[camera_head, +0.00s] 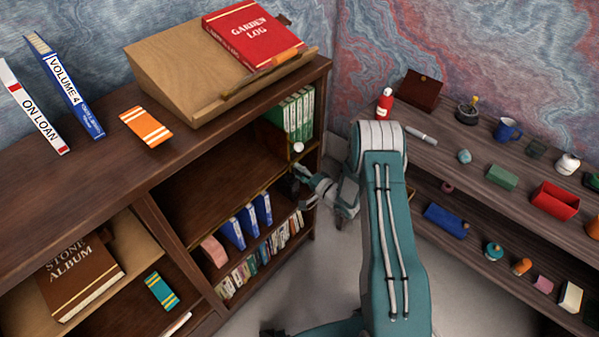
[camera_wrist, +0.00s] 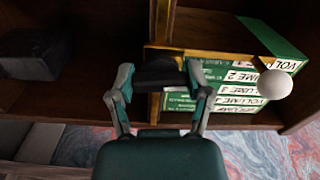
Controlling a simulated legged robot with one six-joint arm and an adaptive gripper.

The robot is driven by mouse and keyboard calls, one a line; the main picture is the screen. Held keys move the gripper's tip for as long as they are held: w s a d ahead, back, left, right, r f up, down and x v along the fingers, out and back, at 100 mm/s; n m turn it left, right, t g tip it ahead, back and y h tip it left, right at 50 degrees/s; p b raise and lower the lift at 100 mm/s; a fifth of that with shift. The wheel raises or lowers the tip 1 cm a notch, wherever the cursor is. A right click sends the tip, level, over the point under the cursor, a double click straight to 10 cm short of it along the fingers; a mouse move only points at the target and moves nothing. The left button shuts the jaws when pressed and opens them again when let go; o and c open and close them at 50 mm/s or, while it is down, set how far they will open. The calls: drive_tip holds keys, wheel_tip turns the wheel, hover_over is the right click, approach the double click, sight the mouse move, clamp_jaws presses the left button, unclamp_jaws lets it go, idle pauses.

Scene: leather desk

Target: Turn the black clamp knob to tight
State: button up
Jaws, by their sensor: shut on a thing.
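The black clamp knob (camera_wrist: 158,74) sits between the two fingers of my gripper (camera_wrist: 160,70) in the wrist view. The fingers press on it from both sides, near the wooden upright of the bookcase. In the head view my gripper (camera_head: 301,177) reaches into the front of the bookcase, just below the shelf with green volumes. The knob is too small and covered to make out clearly there. I cannot tell from these frames how far the knob is turned.
Green volumes (camera_head: 297,116) stand on the shelf beside my gripper, with a white ball (camera_head: 298,147) in front; the ball also shows in the wrist view (camera_wrist: 275,84). Blue binders (camera_head: 248,219) stand lower. A shelf unit (camera_head: 467,148) with small objects is at right.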

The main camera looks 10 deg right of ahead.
drive_tip(key=shift+f+m, duration=0.1)
drive_tip(key=shift+m, duration=0.6)
drive_tip(key=shift+f, duration=0.1)
drive_tip(key=o, duration=1.2)
drive_tip(key=shift+c, duration=0.2)
drive_tip(key=shift+d, duration=0.1)
drive_tip(key=v, duration=1.2)
